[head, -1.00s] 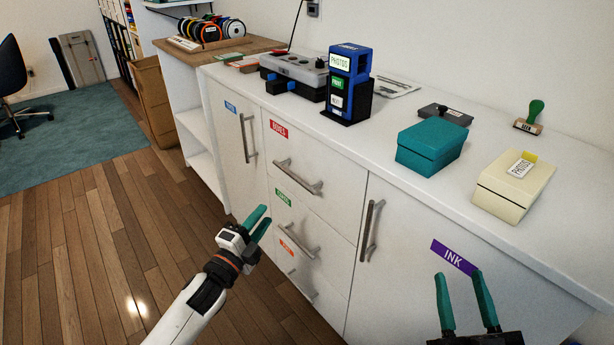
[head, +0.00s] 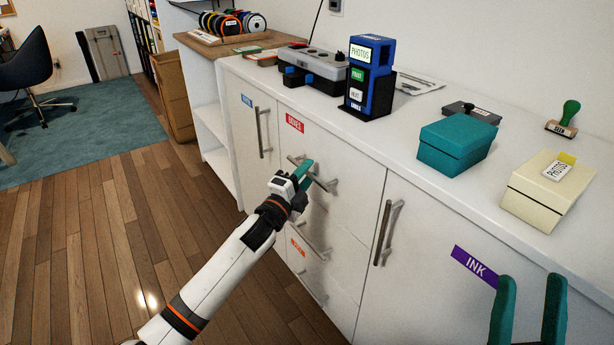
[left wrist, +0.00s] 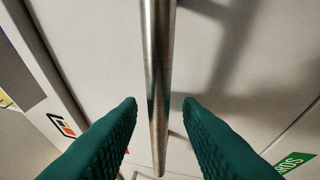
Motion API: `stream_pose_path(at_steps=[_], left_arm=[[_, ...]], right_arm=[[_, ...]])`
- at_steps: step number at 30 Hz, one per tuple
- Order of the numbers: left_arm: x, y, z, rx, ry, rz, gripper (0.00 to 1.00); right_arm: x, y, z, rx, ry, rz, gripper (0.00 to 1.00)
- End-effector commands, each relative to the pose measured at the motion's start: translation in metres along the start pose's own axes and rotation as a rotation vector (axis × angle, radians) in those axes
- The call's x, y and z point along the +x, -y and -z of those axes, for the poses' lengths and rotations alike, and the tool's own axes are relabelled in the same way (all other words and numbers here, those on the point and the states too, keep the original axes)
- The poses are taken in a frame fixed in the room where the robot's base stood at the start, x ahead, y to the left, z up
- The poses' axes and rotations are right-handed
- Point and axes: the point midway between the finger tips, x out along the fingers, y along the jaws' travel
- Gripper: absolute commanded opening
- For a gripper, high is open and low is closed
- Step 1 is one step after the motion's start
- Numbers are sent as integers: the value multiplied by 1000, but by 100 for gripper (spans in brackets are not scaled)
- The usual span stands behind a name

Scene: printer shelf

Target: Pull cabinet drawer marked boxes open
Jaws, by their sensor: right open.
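The boxes drawer (head: 343,166) is the top one of the middle stack, with a red label (head: 294,123) at its upper left. Its front looks flush with the cabinet, so it appears closed. Its metal bar handle (head: 328,184) is partly hidden by my left gripper (head: 306,170). In the left wrist view the handle bar (left wrist: 158,60) runs between the two green fingers of my left gripper (left wrist: 160,103). The fingers are open, with a gap on each side of the bar. My right gripper (head: 530,285) is open and empty at the lower right, before the ink cabinet door.
Other drawers with handles (head: 312,290) lie below. The ink door (head: 425,250) is to the right. The wooden floor (head: 100,240) at left is clear.

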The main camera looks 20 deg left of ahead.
Motion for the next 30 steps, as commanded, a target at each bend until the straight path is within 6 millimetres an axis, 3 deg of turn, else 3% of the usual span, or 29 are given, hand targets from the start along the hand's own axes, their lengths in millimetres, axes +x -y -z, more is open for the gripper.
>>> stream_pose_path(at_steps=[11,17,26,30], left_arm=[[6,0,0,0,0,1,30],[5,0,0,1,0,1,0],[5,0,1,1,-1,1,0],[1,-2,8,3,-2,3,0]], right_arm=[[0,-1,-6,2,35,-1,44],[0,-1,-5,2,34,-1,44],[0,-1,-5,2,32,-1,44],[1,1,4,-2,-28,1,44]])
